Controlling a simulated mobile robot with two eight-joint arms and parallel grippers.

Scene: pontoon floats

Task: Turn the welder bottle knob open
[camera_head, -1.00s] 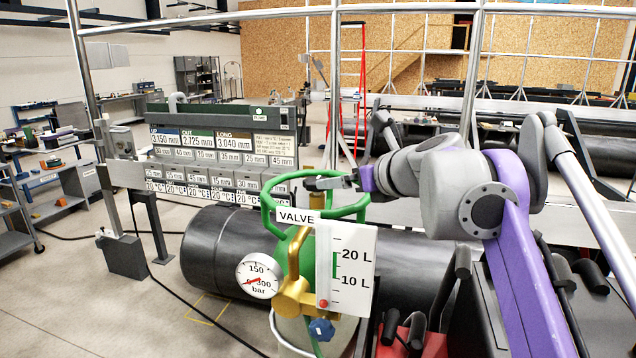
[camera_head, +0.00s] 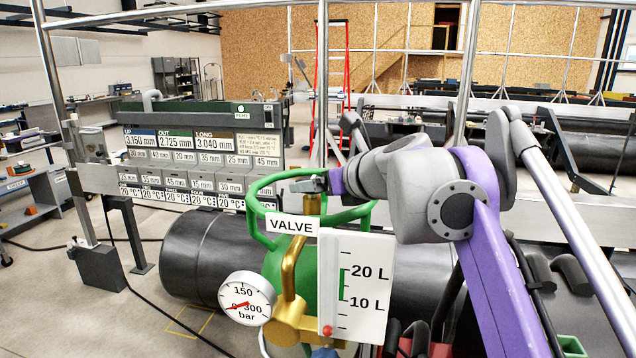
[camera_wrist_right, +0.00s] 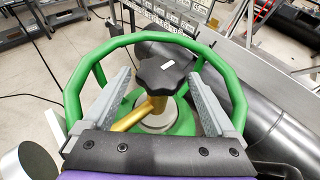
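The green welder bottle (camera_head: 272,268) stands in front of me with a green ring guard around its top and a VALVE label. In the right wrist view, the black lobed bottle knob (camera_wrist_right: 163,74) sits inside the ring above a brass fitting. My right gripper (camera_wrist_right: 160,88) is open, with one grey finger on each side of the knob; I cannot tell whether they touch it. In the head view, my right gripper (camera_head: 308,185) is at the guard's top and the knob cannot be made out. My left gripper is out of view.
A round pressure gauge (camera_head: 247,298) and a white litre scale (camera_head: 355,285) are in front of the bottle. The green ring guard (camera_head: 260,225) encircles the knob. A large black cylinder (camera_head: 200,255) lies behind, below a labelled rack (camera_head: 200,150).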

